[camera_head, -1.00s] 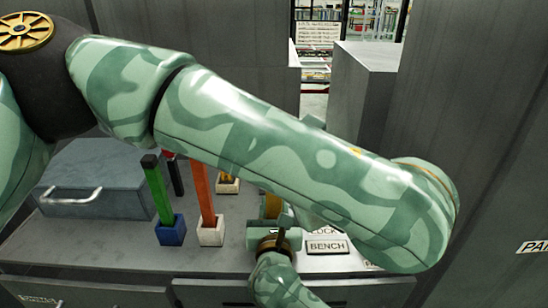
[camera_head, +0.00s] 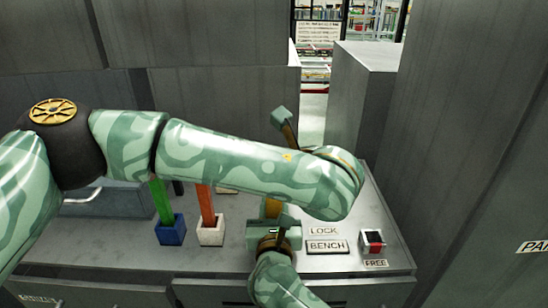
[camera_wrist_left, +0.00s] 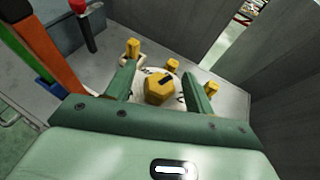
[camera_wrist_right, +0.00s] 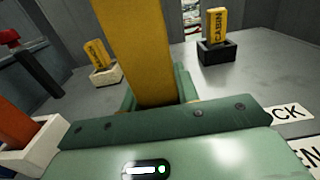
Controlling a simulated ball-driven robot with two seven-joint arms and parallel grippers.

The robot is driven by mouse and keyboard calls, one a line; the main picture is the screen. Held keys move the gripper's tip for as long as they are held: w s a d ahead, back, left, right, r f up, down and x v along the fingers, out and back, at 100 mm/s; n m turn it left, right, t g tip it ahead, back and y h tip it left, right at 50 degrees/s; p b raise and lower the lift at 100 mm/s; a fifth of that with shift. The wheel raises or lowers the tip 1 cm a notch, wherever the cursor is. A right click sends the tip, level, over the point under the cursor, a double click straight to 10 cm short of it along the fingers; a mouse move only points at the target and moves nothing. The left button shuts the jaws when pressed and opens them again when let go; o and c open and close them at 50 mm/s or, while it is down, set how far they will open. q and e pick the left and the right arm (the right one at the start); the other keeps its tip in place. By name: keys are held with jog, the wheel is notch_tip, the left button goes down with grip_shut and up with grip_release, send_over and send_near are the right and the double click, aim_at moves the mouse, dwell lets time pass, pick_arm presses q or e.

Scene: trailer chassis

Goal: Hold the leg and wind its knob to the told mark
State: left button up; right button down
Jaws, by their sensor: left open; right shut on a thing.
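The yellow leg (camera_head: 272,208) stands upright on the bench, partly hidden behind my left arm. My right gripper (camera_wrist_right: 158,100) is shut on the yellow leg, which fills the middle of the right wrist view. In the left wrist view the yellow faceted knob (camera_wrist_left: 159,88), with a black pointer mark, sits on a pale dial (camera_wrist_left: 177,100) with dark marks too small to read. My left gripper (camera_wrist_left: 159,72) is open, its fingers on either side of the knob with visible gaps. In the head view only part of my left gripper (camera_head: 283,118) shows above my forearm.
A green leg in a blue socket (camera_head: 170,232) and an orange leg in a white socket (camera_head: 211,233) stand left. LOCK (camera_head: 323,230), BENCH (camera_head: 327,246) and FREE (camera_head: 376,264) plates lie right, beside a red-and-black switch (camera_head: 372,242). A yellow CABIN block (camera_wrist_right: 217,25) stands behind.

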pick_arm(q)
jog(key=c, duration=1)
jog(key=shift+o, duration=0.2)
jog(key=shift+m+h, duration=0.4)
jog(key=shift+f+m+t+h, duration=0.1)
jog(key=shift+m+t+h, duration=0.3)
jog(key=shift+m+h, duration=0.7)
jog(key=m+h, duration=0.4)
jog(key=h, duration=0.1)
jog(key=shift+a, duration=0.1)
jog(key=m+g+h, duration=0.1)
jog(key=m+h, duration=0.2)
jog(key=h, duration=0.1)
jog(key=shift+m+g, duration=0.3)
jog(key=shift+g, duration=0.1)
jog(key=shift+f+m+g+h, duration=0.15)
jog(key=shift+m+g+h, duration=0.95)
jog(key=shift+m+h, duration=0.4)
jog(key=shift+m, duration=0.3)
